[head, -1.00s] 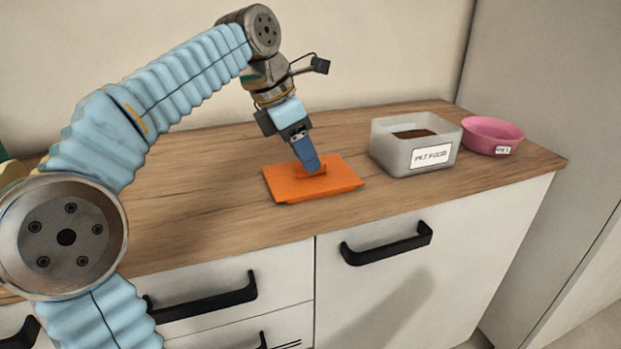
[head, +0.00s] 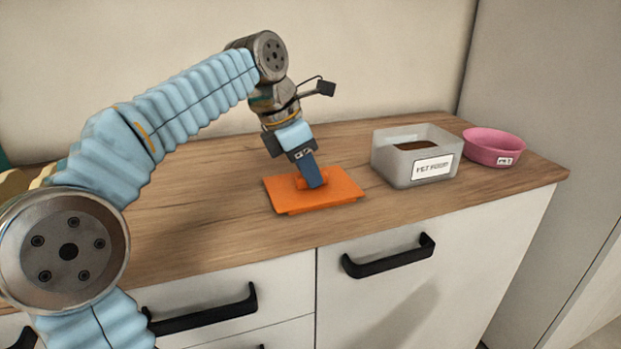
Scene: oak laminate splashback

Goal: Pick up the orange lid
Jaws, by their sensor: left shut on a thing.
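The orange lid (head: 340,190) is a flat rectangular plate with a small raised grip in its middle. It is at the middle of the wooden counter, left of the pet food container (head: 398,166). My left gripper (head: 312,182) comes down from above and is shut on the lid's raised grip, with its blue finger hiding part of it. The lid looks level, and I cannot tell whether its underside touches the counter. My right gripper is not in view.
The translucent container has no cover and holds brown food. A pink bowl (head: 494,148) stands right of it, near the counter's right end. The counter (head: 200,215) is clear in front and left of the lid. White drawers with black handles are below.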

